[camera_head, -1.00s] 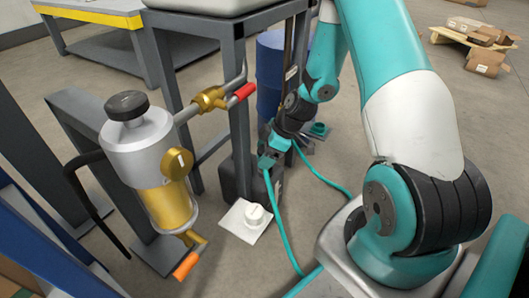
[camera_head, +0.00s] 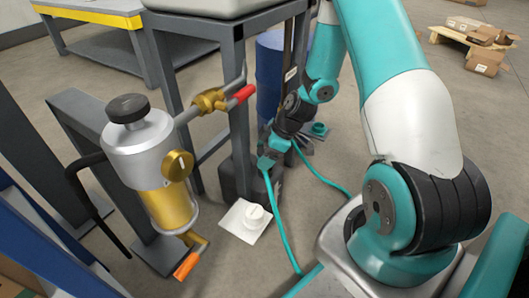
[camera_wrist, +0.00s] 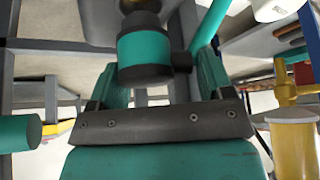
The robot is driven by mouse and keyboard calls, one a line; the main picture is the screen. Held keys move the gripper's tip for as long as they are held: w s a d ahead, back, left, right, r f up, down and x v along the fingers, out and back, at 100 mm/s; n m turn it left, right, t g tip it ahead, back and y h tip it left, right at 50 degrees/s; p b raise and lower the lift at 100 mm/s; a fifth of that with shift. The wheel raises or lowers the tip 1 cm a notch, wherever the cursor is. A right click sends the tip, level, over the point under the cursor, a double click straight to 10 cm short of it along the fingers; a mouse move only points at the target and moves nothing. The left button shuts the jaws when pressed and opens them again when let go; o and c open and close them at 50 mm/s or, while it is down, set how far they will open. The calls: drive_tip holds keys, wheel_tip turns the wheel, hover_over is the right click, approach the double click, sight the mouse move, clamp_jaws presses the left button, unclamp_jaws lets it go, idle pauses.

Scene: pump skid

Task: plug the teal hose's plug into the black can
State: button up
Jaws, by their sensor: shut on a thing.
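My gripper (camera_head: 267,161) is low beside the table's front leg in the head view. In the wrist view, my gripper (camera_wrist: 150,90) is shut on the plug (camera_wrist: 145,50), a teal cylinder with dark ends. The teal hose (camera_head: 280,222) hangs from my gripper to the floor in the head view. A dark, boxy body (camera_head: 231,182) at the foot of the leg, just left of my gripper, may be the black can. Its opening is not visible. A dark and brass-coloured part meets the plug's upper end in the wrist view; I cannot tell whether they are joined.
A filter unit (camera_head: 145,150) with an orange-handled valve stands at left. A red-handled brass valve (camera_head: 210,101) juts from the pipe above. A blue drum (camera_head: 268,70) stands behind. Open floor lies at front.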

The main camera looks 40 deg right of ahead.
drive_tip(key=shift+f+b, duration=1.1)
drive_tip(key=shift+f, duration=0.65)
idle(0.4)
drive_tip(key=o, duration=1)
drive_tip(key=shift+o, duration=0.2)
wheel_tip(320, 180, up, 20)
drive_tip(key=p, duration=1)
drive_tip(key=shift+p, duration=0.4)
